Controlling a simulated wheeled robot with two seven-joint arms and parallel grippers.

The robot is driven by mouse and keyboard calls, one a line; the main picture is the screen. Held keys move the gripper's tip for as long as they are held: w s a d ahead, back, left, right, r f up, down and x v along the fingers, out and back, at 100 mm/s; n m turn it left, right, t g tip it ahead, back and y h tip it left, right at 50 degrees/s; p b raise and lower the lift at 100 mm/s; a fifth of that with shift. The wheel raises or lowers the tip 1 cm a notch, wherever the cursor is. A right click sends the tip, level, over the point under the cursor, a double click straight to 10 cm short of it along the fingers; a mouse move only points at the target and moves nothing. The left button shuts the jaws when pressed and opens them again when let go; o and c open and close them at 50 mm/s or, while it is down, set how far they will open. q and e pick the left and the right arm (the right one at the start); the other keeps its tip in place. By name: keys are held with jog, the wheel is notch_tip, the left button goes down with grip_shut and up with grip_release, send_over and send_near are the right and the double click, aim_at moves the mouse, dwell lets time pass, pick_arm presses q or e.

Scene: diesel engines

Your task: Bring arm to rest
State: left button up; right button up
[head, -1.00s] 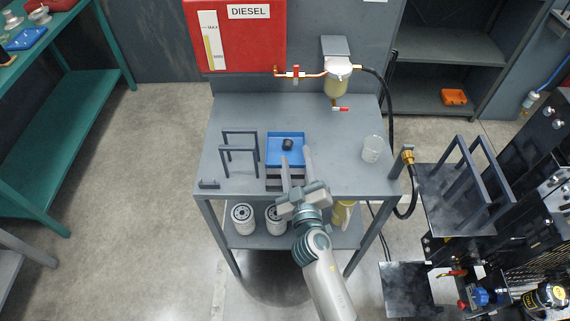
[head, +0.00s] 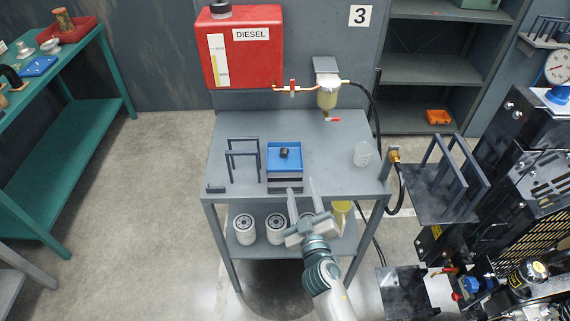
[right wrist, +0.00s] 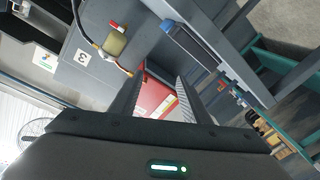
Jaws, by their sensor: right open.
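My right gripper (head: 303,202) is open and empty in the head view, in front of the grey workbench's near edge. Its two fingers point up towards the bench (head: 330,180). A blue tray (head: 284,164) with a small dark round part (head: 284,152) on it stands on the bench just beyond the fingers. In the right wrist view the open fingers (right wrist: 153,100) show with nothing between them, and the red diesel tank (right wrist: 160,98) shows beyond them. My left gripper is in neither view.
A dark frame stand (head: 243,160) and a clear beaker (head: 362,154) stand on the bench. White filters (head: 244,229) sit on its lower shelf. A diesel engine (head: 510,210) is at the right, a green table (head: 75,120) at the left.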

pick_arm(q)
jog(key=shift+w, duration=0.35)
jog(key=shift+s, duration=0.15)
pick_arm(e)
jog(key=shift+f, duration=0.1)
